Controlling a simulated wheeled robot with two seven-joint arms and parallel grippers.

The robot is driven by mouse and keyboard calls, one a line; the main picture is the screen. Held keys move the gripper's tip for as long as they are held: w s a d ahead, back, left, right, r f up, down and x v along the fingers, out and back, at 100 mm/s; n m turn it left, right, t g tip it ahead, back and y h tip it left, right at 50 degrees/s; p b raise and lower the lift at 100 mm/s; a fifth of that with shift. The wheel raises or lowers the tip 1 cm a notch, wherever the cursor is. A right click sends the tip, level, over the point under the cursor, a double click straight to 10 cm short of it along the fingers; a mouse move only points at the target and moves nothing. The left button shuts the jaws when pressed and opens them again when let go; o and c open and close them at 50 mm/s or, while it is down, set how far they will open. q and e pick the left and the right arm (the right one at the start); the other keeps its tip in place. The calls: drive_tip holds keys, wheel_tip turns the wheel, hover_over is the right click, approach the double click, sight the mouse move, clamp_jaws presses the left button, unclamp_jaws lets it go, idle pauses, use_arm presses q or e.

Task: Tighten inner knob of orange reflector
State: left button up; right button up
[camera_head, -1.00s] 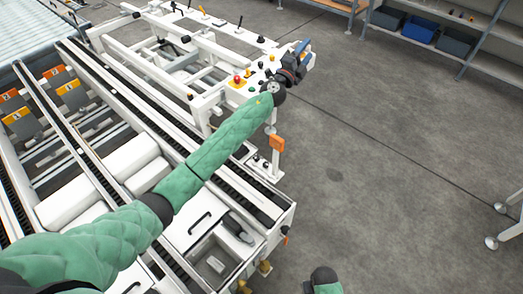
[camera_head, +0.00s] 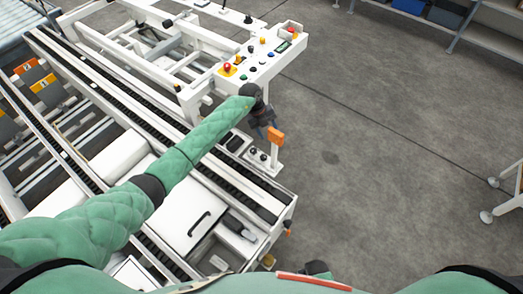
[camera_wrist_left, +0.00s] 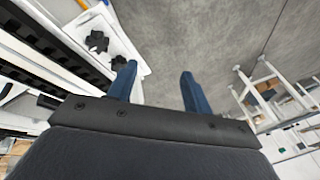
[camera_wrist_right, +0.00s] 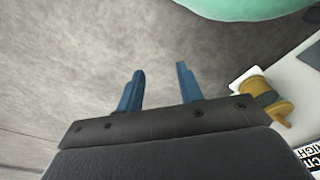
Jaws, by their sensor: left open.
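The orange reflector (camera_head: 275,136) stands on a white post at the near right end of the conveyor frame. Two black knobs sit on the white bracket beside it, the inner knob (camera_head: 252,151) and the outer knob (camera_head: 263,157). In the left wrist view two black star-shaped knobs (camera_wrist_left: 97,41) lie on the white bracket, left of my fingers; I cannot tell which is the inner one. My left gripper (camera_wrist_left: 158,88) is open and empty, and in the head view (camera_head: 266,130) it hangs just above the bracket, close to the reflector. My right gripper (camera_wrist_right: 160,85) is open and empty over the floor.
The control panel (camera_head: 250,62) with coloured buttons is behind my left gripper. The conveyor frame (camera_head: 205,235) fills the left. A yellow-brass fitting (camera_wrist_right: 262,88) on the white frame is right of my right gripper. The grey floor (camera_head: 390,180) to the right is clear.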

sight(263, 156)
use_arm(q)
drive_tip(key=s+a+n+g+y, duration=0.1)
drive_tip(key=s+a+g+y, duration=0.1)
drive_tip(key=s+a, duration=0.2)
drive_tip(key=shift+n, duration=0.3)
drive_tip(key=shift+d+p+x, duration=0.15)
drive_tip(key=shift+p+x, duration=0.55)
drive_tip(key=shift+x, duration=1.2)
drive_tip(key=shift+d+p+x, duration=0.15)
drive_tip(key=shift+p+x, duration=0.5)
drive_tip(key=shift+x, duration=1.3)
use_arm(e)
drive_tip(key=shift+t, duration=0.5)
drive_tip(key=shift+s+d+f, duration=0.2)
drive_tip(key=shift+d+f, duration=0.1)
drive_tip(key=shift+f, duration=0.55)
drive_tip(key=shift+s+d+f, duration=0.15)
drive_tip(key=shift+d+f, duration=0.2)
drive_tip(key=shift+f, duration=0.55)
drive_tip(key=shift+s+d+f, duration=0.2)
drive_tip(key=shift+d+f, duration=0.1)
drive_tip(key=shift+f, duration=0.55)
use_arm(q)
drive_tip(key=c, duration=1)
use_arm(e)
drive_tip(key=shift+s+d, duration=0.1)
drive_tip(key=shift+d, duration=0.05)
